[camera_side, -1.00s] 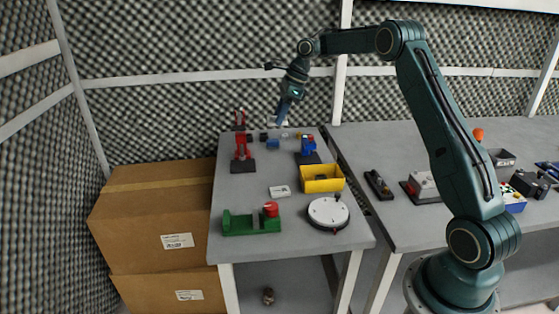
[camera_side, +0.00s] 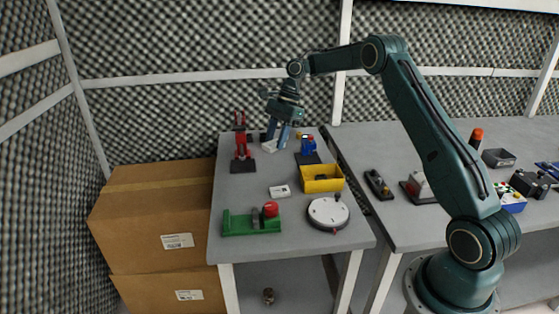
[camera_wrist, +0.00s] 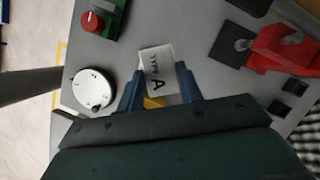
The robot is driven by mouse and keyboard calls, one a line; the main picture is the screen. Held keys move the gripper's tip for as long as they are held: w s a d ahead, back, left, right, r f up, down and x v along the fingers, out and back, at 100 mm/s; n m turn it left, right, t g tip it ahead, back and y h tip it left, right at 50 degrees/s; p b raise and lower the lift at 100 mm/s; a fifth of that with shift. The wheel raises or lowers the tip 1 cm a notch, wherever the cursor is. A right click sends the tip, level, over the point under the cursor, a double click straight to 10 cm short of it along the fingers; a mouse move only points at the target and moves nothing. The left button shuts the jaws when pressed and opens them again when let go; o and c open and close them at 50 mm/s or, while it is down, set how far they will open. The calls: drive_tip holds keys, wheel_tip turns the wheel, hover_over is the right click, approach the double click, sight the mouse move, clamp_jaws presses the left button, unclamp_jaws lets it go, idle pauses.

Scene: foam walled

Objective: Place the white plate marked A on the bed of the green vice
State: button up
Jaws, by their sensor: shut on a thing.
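The white plate marked A (camera_wrist: 158,72) is between the two blue fingers of my gripper (camera_wrist: 160,88), with its lettering facing the wrist camera. In the side view my gripper (camera_side: 275,140) is shut on this plate (camera_side: 268,147), which looks tilted above the back of the table. The green vice (camera_side: 236,225) stands at the front left of the table, with a red knob (camera_side: 270,209) at its right. In the wrist view the vice (camera_wrist: 112,20) is at the top left, apart from the plate; its bed is mostly cut off there.
A red vice (camera_side: 241,150) and a blue vice (camera_side: 308,147) flank my gripper. A second white plate (camera_side: 280,191) lies mid-table. A yellow bin (camera_side: 322,180) and a round white dial (camera_side: 328,213) stand to the right. Table left of the second plate is clear.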

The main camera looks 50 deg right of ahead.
sight(270, 144)
drive_tip(key=s+a+f+n+g+h, duration=0.1)
drive_tip(key=s+a+f+n, duration=0.1)
drive_tip(key=n, duration=0.3)
drive_tip(key=s+a+f+n+g+h, duration=0.1)
drive_tip(key=s+a+f+n+g, duration=0.1)
drive_tip(key=s+a+f+n, duration=0.1)
drive_tip(key=s+a+f+n+g, duration=0.2)
drive_tip(key=s+f+n, duration=0.1)
drive_tip(key=n, duration=0.4)
drive_tip(key=shift+s+a+f+h, duration=0.1)
drive_tip(key=shift+s+h, duration=0.1)
drive_tip(key=shift+s, duration=0.25)
drive_tip(key=shift+s+a+f+h, duration=0.1)
drive_tip(key=shift+s+h, duration=0.1)
drive_tip(key=shift+s, duration=0.2)
drive_tip(key=shift+s+a+f+n+h, duration=0.2)
drive_tip(key=shift+s+f+n+h, duration=0.1)
drive_tip(key=shift+s+n, duration=0.5)
drive_tip(key=shift+s+a+f+n+h, duration=0.25)
drive_tip(key=shift+s+n, duration=0.3)
drive_tip(key=shift+n, duration=0.4)
drive_tip(key=shift+s+a+f+n+h, duration=0.15)
drive_tip(key=shift+s+n+h, duration=0.2)
drive_tip(key=shift+s+n, duration=0.45)
drive_tip(key=shift+w, duration=0.25)
